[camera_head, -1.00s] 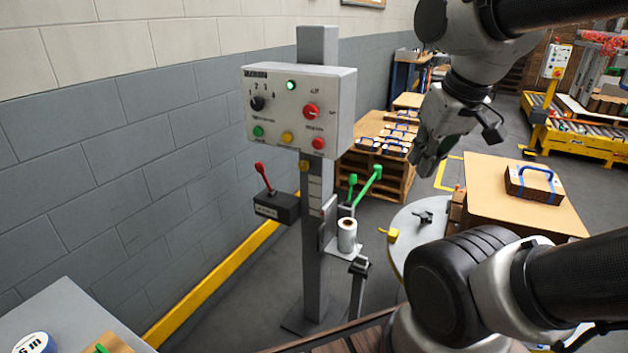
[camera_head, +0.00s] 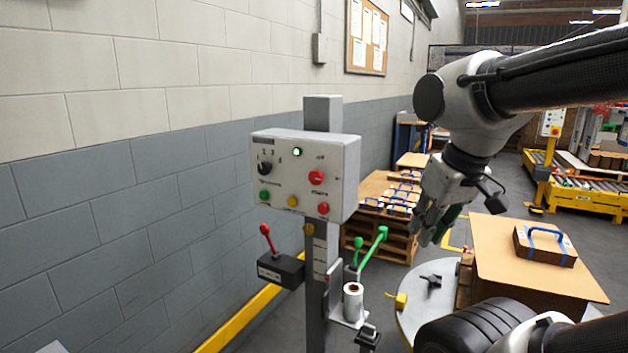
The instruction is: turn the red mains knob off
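The red mains knob (camera_head: 317,177) is on the right half of the front of a grey control box (camera_head: 345,190) on a post. A small green lamp (camera_head: 297,152) is lit near the box's top. A black selector knob (camera_head: 265,168) sits at the left, and green, yellow and red buttons run along the bottom. My gripper (camera_head: 432,235) hangs to the right of the box, well apart from the knob, pointing down. Its fingers are small and dark here, and I cannot tell whether they are open or shut.
A red-handled lever box (camera_head: 282,270) and green-handled levers (camera_head: 371,248) stick out from the post (camera_head: 316,310). A white roll (camera_head: 353,300) stands below. Stacked pallets (camera_head: 385,240), a round grey table (camera_head: 412,318) and a carton (camera_head: 535,262) stand to the right. A block wall is at the left.

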